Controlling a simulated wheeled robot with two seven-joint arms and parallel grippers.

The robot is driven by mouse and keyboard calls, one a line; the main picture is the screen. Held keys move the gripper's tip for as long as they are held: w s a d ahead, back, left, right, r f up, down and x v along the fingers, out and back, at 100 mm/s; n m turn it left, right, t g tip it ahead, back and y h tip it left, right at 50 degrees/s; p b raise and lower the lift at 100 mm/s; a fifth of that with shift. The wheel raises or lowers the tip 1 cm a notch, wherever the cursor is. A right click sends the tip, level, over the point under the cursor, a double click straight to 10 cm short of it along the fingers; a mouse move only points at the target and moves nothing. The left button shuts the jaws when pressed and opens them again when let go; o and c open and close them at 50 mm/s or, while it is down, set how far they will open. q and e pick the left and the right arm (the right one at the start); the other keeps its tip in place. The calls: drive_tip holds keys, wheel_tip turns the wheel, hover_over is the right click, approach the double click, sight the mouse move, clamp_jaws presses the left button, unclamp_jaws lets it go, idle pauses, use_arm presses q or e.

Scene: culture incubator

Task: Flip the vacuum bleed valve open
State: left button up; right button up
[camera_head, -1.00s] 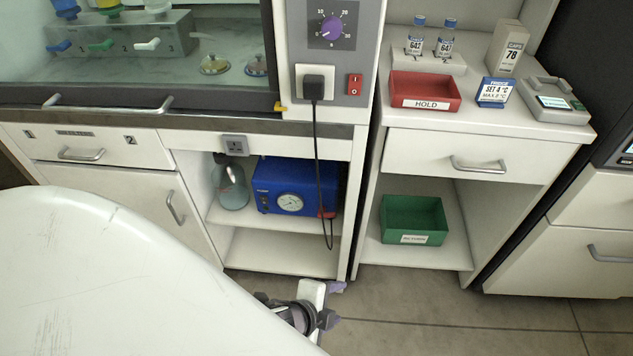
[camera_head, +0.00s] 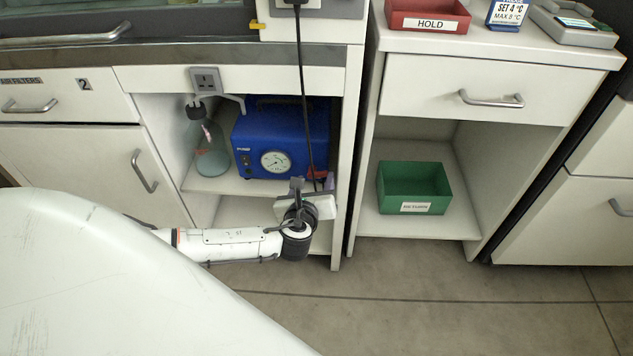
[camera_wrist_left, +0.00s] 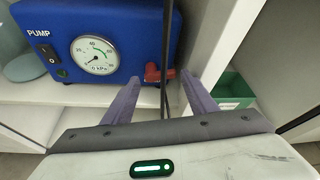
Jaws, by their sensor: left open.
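The blue vacuum pump (camera_head: 284,138) stands on the open shelf under the bench. It has a round kPa gauge (camera_wrist_left: 95,55) and a rocker switch (camera_wrist_left: 47,53). A red valve lever (camera_wrist_left: 158,72) is at the pump's lower right in the left wrist view; I take it for the bleed valve. A dark cable crosses between the fingers. My right gripper is not in view.
The power cable (camera_head: 301,100) hangs from the plug above, in front of the pump. A glass flask (camera_head: 212,155) stands left of the pump. The shelf side panel (camera_head: 350,160) is close on the right. A green bin (camera_head: 414,188) sits in the neighbouring unit.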

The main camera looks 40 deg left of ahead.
sight(318, 177)
use_arm(q)
drive_tip(key=shift+b+x, duration=0.4)
drive_tip(key=shift+x, duration=1.05)
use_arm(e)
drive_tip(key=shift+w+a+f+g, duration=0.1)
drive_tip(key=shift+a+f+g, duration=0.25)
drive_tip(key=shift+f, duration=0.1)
use_arm(q)
drive_tip(key=c, duration=0.8)
drive_tip(key=shift+r+p, duration=0.2)
drive_tip(key=shift+p, duration=0.35)
drive_tip(key=shift+w+d+m+g+y+p, duration=0.1)
drive_tip(key=shift+d+m+g+y+p, duration=0.15)
drive_tip(key=shift+m+p, duration=0.65)
drive_tip(key=shift+a+f+y+p, duration=0.1)
drive_tip(key=shift+f+y+p, duration=0.3)
drive_tip(key=shift+p, duration=0.25)
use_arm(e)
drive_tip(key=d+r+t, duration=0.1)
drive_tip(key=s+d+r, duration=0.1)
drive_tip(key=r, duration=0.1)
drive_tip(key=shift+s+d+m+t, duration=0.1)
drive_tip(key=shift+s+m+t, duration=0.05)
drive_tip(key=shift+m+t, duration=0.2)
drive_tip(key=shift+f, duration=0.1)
